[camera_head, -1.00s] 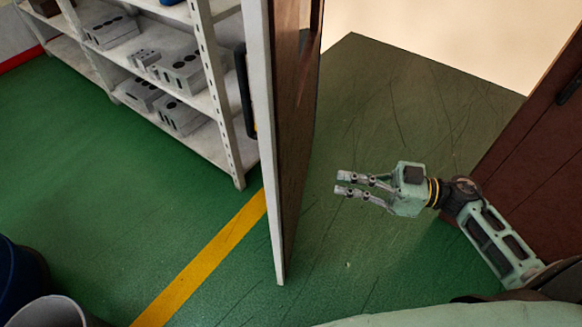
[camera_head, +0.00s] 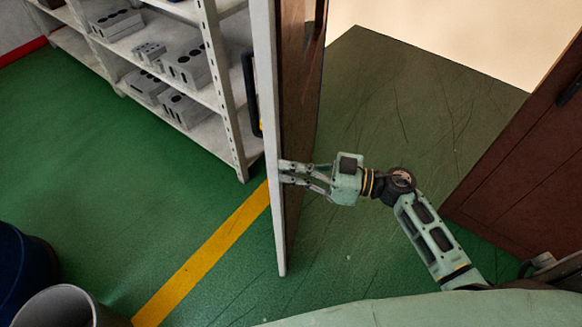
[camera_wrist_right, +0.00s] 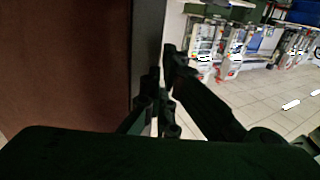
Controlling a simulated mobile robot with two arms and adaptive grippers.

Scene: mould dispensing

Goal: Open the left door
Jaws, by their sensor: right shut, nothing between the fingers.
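The left door (camera_head: 302,95) stands open, nearly edge-on in the head view, with a brown face and a pale edge. Its brown face also seems to fill the left of the wrist view (camera_wrist_right: 65,65), with a grey edge strip beside it. My right gripper (camera_head: 282,172) is shut and empty, its fingertips overlapping the door's pale edge in the head view. In the wrist view its fingertips (camera_wrist_right: 162,67) are beside the grey strip. I cannot tell whether they touch the door. My left gripper is not in view.
A second brown door (camera_head: 525,160) stands at the right. Left of the left door is a white shelf rack (camera_head: 228,105) with grey blocks. A grey bin (camera_head: 58,306) and a dark blue one (camera_head: 22,270) are lower left. The green floor (camera_head: 110,200) is open between.

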